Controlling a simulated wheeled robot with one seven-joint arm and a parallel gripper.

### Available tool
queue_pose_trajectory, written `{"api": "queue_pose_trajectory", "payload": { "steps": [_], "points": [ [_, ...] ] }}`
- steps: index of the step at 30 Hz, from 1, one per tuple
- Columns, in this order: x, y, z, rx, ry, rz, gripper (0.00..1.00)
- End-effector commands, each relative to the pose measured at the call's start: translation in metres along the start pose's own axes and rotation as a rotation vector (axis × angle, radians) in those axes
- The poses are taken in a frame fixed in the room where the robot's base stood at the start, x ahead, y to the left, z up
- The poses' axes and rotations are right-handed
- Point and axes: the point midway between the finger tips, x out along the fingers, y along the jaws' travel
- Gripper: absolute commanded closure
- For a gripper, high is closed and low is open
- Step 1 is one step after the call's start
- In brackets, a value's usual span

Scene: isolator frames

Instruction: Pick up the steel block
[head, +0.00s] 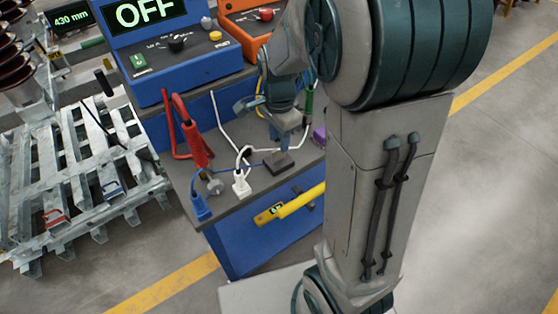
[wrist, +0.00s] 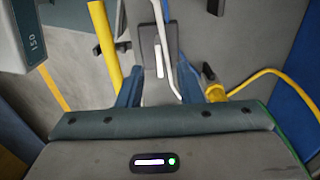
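A dark grey block (head: 278,163), which I take to be the steel block, lies on the grey top of the blue cart. A lighter upright part shows just above it. My gripper (head: 285,128) points down over it, close above. In the wrist view, the block (wrist: 149,40) shows between and beyond the two blue fingers (wrist: 158,80), which stand apart. A white cable crosses its right side there. Whether the fingers touch the block is hard to tell.
Around the block are a white plug (head: 241,184), a blue plug (head: 200,207), a red clamp (head: 196,148) and loose cables. A blue box reading OFF (head: 160,50) stands behind. A metal pallet (head: 75,180) is left.

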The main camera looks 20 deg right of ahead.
Motion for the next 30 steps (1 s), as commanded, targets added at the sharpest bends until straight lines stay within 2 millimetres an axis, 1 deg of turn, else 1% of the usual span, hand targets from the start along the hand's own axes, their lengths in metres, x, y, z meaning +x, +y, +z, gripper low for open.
{"api": "queue_pose_trajectory", "payload": {
  "steps": [2,6,10,13,19,20,21,23,24,30],
  "points": [
    [0.007,0.0,0.0,0.0,0.0,0.001,0.67],
    [0.029,0.001,0.001,0.0,-0.001,0.004,0.67],
    [0.046,0.001,0.002,0.0,0.0,0.003,0.67],
    [0.051,0.001,0.002,0.0,0.0,0.001,0.67],
    [0.052,0.001,0.002,-0.001,0.0,0.0,0.67],
    [0.052,0.0,0.002,-0.001,0.0,-0.001,0.7],
    [0.052,0.0,0.002,-0.001,0.0,-0.001,0.81],
    [0.052,0.0,0.002,-0.001,0.0,-0.001,0.98],
    [0.052,0.0,0.002,-0.001,0.0,-0.001,1.0],
    [0.051,0.0,0.002,-0.001,0.0,-0.001,1.0]
  ]
}}
